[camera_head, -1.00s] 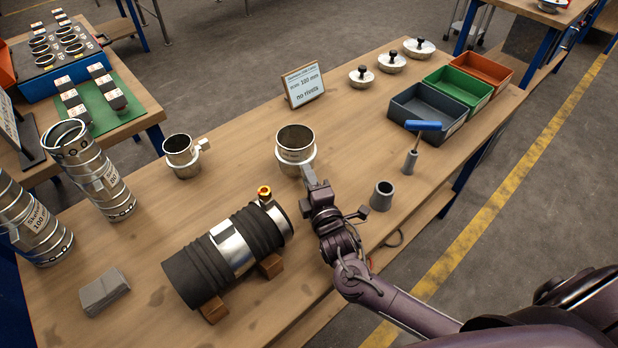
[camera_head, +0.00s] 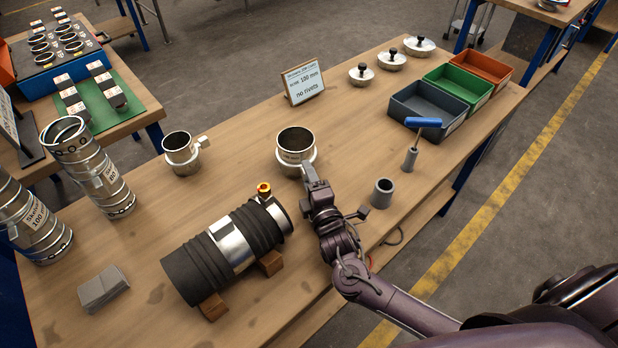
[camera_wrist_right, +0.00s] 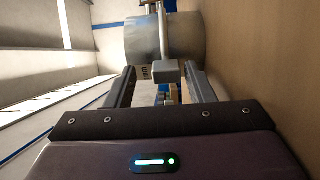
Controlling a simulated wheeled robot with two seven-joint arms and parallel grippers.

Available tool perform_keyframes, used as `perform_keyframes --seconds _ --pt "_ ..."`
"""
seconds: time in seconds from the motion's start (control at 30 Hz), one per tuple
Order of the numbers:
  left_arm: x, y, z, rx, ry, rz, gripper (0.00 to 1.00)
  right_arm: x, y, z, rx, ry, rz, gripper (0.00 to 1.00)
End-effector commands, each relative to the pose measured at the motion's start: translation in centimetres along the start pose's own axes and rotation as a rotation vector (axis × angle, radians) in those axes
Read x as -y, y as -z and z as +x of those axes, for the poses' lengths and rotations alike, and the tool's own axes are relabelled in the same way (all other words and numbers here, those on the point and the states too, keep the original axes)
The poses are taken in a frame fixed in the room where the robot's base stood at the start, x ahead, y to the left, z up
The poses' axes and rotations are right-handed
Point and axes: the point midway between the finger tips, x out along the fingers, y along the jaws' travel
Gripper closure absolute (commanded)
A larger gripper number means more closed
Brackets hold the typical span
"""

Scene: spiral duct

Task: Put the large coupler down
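The large coupler (camera_head: 293,158), a short metal ring with a band and a label, stands upright on the wooden table (camera_head: 232,152) in the head view. My right gripper (camera_head: 310,176) is at its near right side. In the right wrist view the coupler (camera_wrist_right: 140,45) is just beyond the fingertips. A grey block on its band lies between the fingers of the right gripper (camera_wrist_right: 163,82), with visible gaps on both sides, so the gripper looks open. The coupler's base is partly hidden by the gripper in the head view. My left gripper is not in view.
A smaller coupler (camera_head: 181,158) stands to the left. A black-and-silver duct (camera_head: 228,245) lies on wooden blocks in front. A grey cup (camera_head: 382,194) and a blue-handled tool (camera_head: 424,123) are to the right. A sign (camera_head: 303,82) stands behind.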

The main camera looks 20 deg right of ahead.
Motion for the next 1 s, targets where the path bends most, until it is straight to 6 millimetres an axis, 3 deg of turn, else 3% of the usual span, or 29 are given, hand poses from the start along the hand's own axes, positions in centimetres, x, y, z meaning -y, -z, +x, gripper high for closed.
perform_keyframes --seconds 0.23,0.4,0.8,1.0 --pt "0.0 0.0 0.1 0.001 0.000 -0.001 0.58 0.8 0.1 -0.3 -0.003 0.017 -0.003 0.51" --pt "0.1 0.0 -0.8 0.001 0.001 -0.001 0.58 -0.8 0.1 -0.3 -0.004 0.015 -0.002 0.51" --pt "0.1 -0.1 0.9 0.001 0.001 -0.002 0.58 -0.5 0.1 -8.8 -0.004 0.013 -0.001 0.51" --pt "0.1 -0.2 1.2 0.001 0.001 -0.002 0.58 -0.8 0.0 -11.4 -0.002 0.010 -0.001 0.51"
